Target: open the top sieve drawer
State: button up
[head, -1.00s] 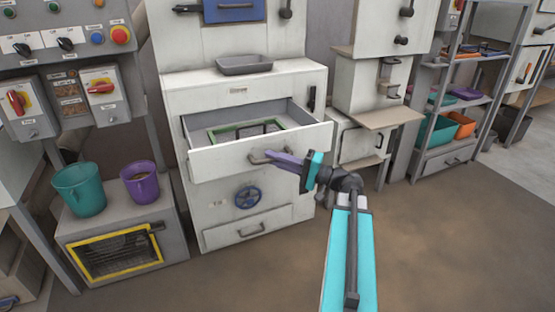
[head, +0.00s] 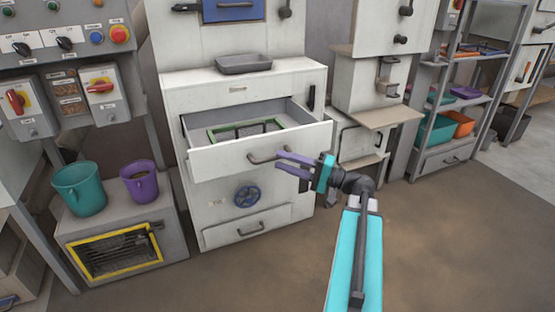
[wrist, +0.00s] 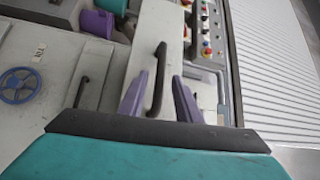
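The top sieve drawer (head: 220,161) stands pulled out of the white cabinet (head: 182,95), with a green-framed sieve (head: 222,131) inside it. Its dark bar handle (head: 262,157) is on the front panel; it also shows in the wrist view (wrist: 159,75). My gripper (head: 279,163) is just off the right part of the drawer front, by the right end of the handle. Its two purple fingers are spread apart. In the wrist view the gripper (wrist: 158,88) has the handle ahead of and between its fingers, and nothing appears clamped.
A grey tray (head: 244,64) sits on the cabinet top. Below the drawer are a blue handwheel (head: 248,197) and a lower drawer (head: 250,228). Teal (head: 80,188) and purple (head: 139,181) buckets stand at left. The floor at right is clear.

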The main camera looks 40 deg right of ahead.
jog(key=v, duration=1)
jog(key=shift+p, duration=0.35)
jog(key=shift+a, duration=0.1)
